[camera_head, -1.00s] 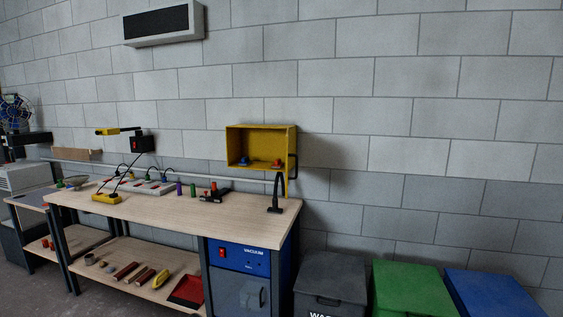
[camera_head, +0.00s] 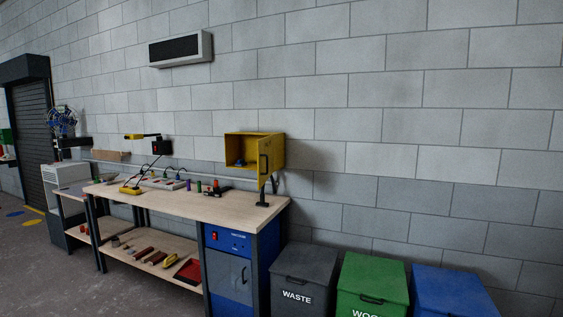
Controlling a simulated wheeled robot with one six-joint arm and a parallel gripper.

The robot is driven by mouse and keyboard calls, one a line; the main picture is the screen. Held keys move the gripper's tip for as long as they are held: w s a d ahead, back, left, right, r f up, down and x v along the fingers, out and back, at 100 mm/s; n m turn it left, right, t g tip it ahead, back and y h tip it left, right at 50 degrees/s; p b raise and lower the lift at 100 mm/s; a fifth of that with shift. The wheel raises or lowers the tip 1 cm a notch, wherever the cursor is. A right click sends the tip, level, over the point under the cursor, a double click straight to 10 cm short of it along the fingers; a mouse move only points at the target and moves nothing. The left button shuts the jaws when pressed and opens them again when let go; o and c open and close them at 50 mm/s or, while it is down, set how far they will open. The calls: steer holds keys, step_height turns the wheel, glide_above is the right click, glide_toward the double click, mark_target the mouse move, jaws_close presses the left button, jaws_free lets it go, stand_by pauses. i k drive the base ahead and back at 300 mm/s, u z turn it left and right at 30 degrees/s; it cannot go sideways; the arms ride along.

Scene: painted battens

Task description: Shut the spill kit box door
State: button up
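The yellow spill kit box (camera_head: 240,135) is mounted on the wall above the right end of the workbench. Its front is open to view, with a small blue item (camera_head: 239,163) inside. Its yellow door (camera_head: 273,157) stands open, swung out on the right side, with a dark handle (camera_head: 264,164) near its free edge. The door covers the right part of the inside. My gripper is not in view.
The workbench (camera_head: 235,211) stands below the box, with a black stand (camera_head: 262,193) at its right end and tools on top. Grey waste (camera_head: 304,268), green (camera_head: 371,275) and blue (camera_head: 449,284) bins stand to the right. Floor (camera_head: 75,290) shows at the lower left.

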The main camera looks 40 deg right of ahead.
mark_target(265, 146)
steer(key=z, duration=1.4)
steer(key=i, duration=1.15)
